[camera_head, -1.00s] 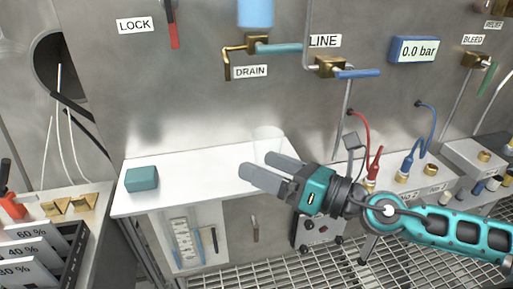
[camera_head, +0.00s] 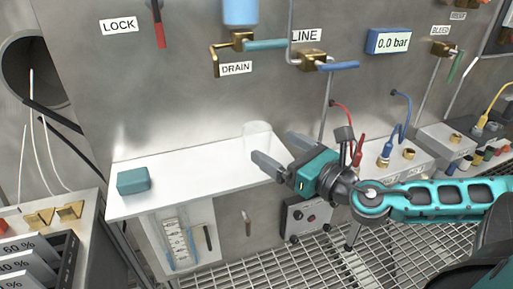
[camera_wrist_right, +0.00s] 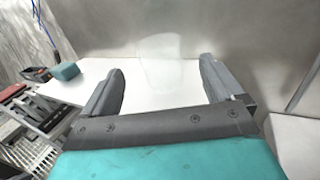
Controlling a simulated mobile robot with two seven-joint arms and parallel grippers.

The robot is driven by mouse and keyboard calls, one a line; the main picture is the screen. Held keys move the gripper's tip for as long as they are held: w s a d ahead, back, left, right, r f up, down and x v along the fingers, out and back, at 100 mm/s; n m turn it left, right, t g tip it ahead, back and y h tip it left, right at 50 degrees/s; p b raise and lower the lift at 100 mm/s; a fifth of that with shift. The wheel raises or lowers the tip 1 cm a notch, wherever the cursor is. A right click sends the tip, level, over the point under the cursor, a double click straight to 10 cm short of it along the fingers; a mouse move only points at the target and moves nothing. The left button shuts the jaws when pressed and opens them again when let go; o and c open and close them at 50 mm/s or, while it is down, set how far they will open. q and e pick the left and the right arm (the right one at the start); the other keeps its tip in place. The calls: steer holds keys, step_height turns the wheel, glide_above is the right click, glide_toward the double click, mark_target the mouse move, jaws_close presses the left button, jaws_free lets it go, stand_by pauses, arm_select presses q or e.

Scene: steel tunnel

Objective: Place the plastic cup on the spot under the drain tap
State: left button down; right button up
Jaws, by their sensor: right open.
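The plastic cup (camera_head: 257,131) is clear and faint, upright at the back right of the white shelf. The drain tap (camera_head: 236,45), brass with a teal lever and a downward spout, is on the steel wall above and left of the cup. No mark for the spot shows on the shelf under it. My right gripper (camera_head: 277,151) is open and empty, just in front and to the right of the cup in the head view. In the right wrist view the cup (camera_wrist_right: 160,60) appears between and beyond the fingertips. My left gripper is out of view.
The white shelf (camera_head: 180,180) is mostly bare. A teal block (camera_head: 133,181) lies at its left. A grey box with red and blue cables (camera_head: 405,165) stands to the right, behind my right arm. A blue cylinder (camera_head: 240,12) hangs above the drain tap.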

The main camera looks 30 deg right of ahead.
mark_target(248, 130)
steer(key=shift+w+a+r+b, duration=0.15)
steer(key=shift+w+b, duration=0.1)
steer(key=shift+w, duration=0.9)
steer(key=shift+w+a+f+b, duration=0.1)
steer(key=shift+w+b, duration=0.1)
steer(key=shift+w, duration=0.95)
steer(key=shift+w+a, duration=0.25)
steer(key=shift+w, duration=0.8)
steer(key=shift+w+a, duration=0.2)
steer(key=shift+w, duration=0.85)
steer(key=c, duration=1.1)
